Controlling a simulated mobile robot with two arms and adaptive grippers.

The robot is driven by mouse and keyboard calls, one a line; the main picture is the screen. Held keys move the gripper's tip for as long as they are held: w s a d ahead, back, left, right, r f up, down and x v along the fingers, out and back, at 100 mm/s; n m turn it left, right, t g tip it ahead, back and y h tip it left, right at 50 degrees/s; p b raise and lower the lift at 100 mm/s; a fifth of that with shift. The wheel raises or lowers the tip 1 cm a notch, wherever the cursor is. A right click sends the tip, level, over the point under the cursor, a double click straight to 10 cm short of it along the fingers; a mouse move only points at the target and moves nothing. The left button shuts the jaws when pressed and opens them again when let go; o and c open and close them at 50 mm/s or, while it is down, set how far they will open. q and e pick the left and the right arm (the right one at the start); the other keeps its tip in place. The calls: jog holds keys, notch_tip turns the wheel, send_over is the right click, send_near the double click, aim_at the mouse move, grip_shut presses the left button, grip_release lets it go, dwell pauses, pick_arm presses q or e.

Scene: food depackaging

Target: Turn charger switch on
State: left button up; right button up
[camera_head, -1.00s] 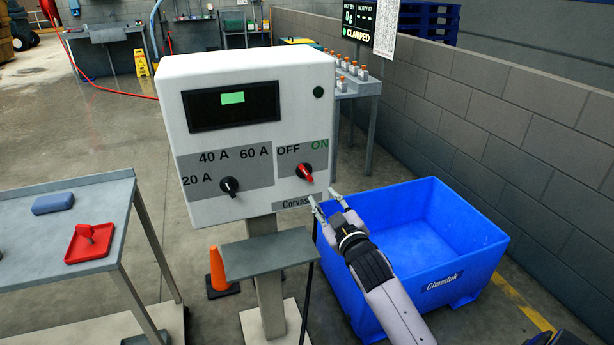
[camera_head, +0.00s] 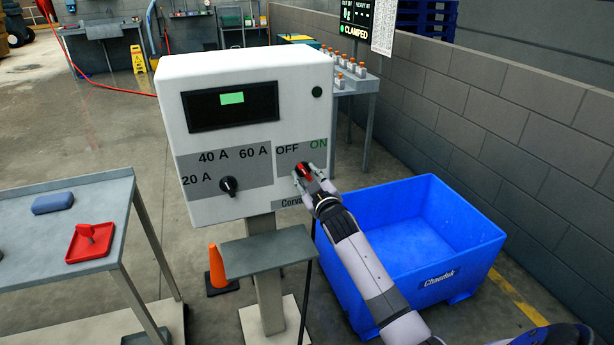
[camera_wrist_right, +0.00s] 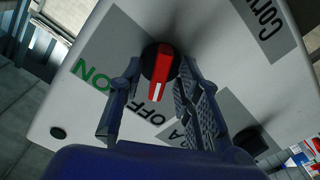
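The white charger box (camera_head: 250,135) stands on a post, with a small lit green patch on its dark display. Its red on/off switch (camera_head: 303,168) sits below the OFF and ON labels, and the black amp knob (camera_head: 229,186) is to its left. My right gripper (camera_head: 309,173) is at the switch, its fingers either side of it. In the right wrist view the red switch (camera_wrist_right: 162,66) lies between the two open fingers (camera_wrist_right: 155,105), with gaps visible on both sides. The switch's white-marked end points towards the OFF label. My left gripper is not in view.
A blue bin (camera_head: 440,235) stands on the floor right of the post, under my right arm. A small grey shelf (camera_head: 262,257) juts out below the box. A grey table (camera_head: 40,235) with a red tray (camera_head: 90,243) is at left, and an orange cone (camera_head: 217,268) is beside the post.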

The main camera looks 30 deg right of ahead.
jog(key=shift+c, duration=0.2)
grip_shut()
dwell(0.5)
jog(key=m+p, duration=0.1)
jog(key=m, duration=0.2)
jog(key=m+p, duration=0.1)
jog(key=m, duration=0.1)
jog(key=shift+m, duration=0.3)
jog(key=m+p, duration=0.1)
jog(key=m, duration=0.2)
jog(key=shift+m, duration=0.3)
jog(key=shift+d+m+p, duration=0.1)
jog(key=shift+m+p, duration=0.25)
jog(key=shift+m, duration=1.15)
